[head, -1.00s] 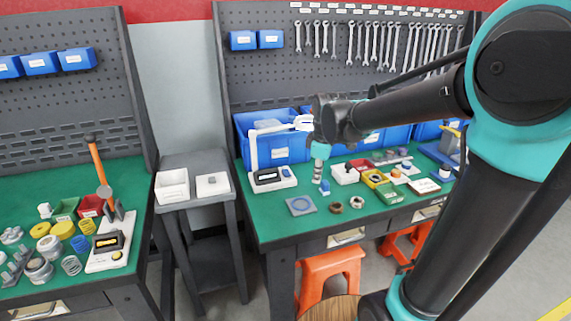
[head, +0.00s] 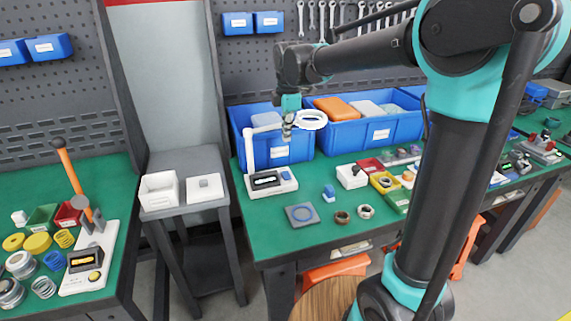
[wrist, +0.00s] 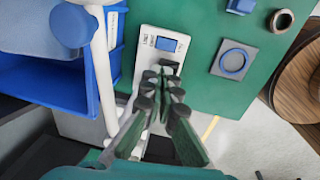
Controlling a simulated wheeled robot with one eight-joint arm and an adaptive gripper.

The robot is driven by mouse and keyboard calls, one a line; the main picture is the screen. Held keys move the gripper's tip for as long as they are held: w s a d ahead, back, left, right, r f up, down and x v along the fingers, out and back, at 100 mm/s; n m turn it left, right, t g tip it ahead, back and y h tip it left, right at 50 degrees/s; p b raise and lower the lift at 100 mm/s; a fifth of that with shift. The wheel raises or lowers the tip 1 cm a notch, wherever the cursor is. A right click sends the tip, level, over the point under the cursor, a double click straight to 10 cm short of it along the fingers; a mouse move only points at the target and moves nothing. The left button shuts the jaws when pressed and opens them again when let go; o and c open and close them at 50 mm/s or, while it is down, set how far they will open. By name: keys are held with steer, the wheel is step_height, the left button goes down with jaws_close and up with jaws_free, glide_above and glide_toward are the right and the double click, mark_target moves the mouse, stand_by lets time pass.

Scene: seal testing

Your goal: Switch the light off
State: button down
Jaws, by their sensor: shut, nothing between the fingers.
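The light is a white lamp with an upright post, a side arm and a bright white ring head (head: 312,119). Its white base (head: 255,190) stands on the green bench and carries a dark display and a blue switch (head: 285,174). In the wrist view, the blue switch (wrist: 166,44) shows on the base beside small printed labels. My gripper (head: 288,134) is shut and empty, pointing down above the base, close to the left of the ring head. In the wrist view, my fingertips (wrist: 167,70) overlap part of the base, hiding the display.
Blue bins (head: 380,134) stand behind the lamp. The lamp post (wrist: 102,75) and side arm are close to my gripper. A grey plate with a blue ring (head: 302,215), a small blue part (head: 329,193) and metal rings lie to the right.

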mark_target(285, 173)
steer(key=f, duration=0.4)
steer(key=w+f, duration=0.1)
steer(key=f, duration=0.9)
steer(key=shift+w+a, duration=0.25)
steer(key=shift+a, duration=0.05)
steer(key=shift+w+f, duration=0.15)
steer(key=shift+f, duration=0.1)
steer(key=shift+s+d+r, duration=0.15)
steer(key=shift+s+d, duration=0.1)
steer(key=shift+s, duration=0.5)
steer(key=shift+r, duration=0.1)
step_height(285, 173, up, 14)
steer(key=w, duration=0.1)
steer(key=shift+w+a, duration=0.3)
steer(key=shift+a, duration=0.05)
steer(key=shift+s, duration=0.1)
